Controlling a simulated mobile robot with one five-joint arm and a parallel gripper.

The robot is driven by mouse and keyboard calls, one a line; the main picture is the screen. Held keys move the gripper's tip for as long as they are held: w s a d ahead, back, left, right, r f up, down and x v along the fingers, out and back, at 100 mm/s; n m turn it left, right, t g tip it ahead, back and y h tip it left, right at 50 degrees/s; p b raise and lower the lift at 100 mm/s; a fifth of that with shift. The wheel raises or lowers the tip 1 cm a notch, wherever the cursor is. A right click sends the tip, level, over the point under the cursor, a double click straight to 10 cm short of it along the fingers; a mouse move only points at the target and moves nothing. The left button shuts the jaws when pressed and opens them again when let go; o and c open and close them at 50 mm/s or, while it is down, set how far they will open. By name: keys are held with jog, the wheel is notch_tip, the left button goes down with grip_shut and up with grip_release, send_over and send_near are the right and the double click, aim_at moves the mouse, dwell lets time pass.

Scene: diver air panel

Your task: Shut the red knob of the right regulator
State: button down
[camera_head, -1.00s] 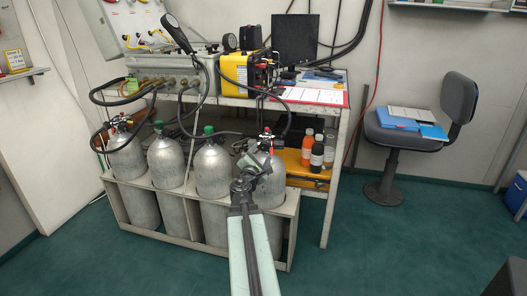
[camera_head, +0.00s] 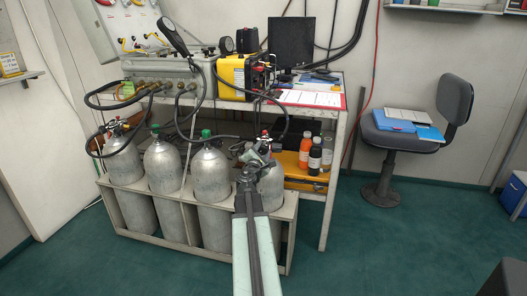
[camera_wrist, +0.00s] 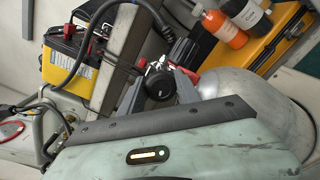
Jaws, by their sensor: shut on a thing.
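The right regulator sits on top of the rightmost grey cylinder (camera_head: 271,185). In the wrist view its black round part (camera_wrist: 160,87) and silver fittings show in the middle. A bit of the red knob (camera_wrist: 194,78) shows close by the grey fingers, mostly hidden. How far the knob is turned cannot be seen.
Other cylinders (camera_head: 163,165) stand to the left in a wooden rack (camera_head: 180,228). A hose curves behind my gripper. Bottles (camera_head: 306,146) and a yellow case (camera_head: 290,164) are to the right. The floor on the right is mostly open.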

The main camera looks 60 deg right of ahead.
jog(key=m, duration=0.3)
jog(key=shift+p, duration=0.3)
jog(key=c, duration=0.9)
grip_release()
jog(key=v, duration=0.7)
jog(key=shift+s+a+r, duration=0.15)
jog(key=shift+a, duration=0.2)
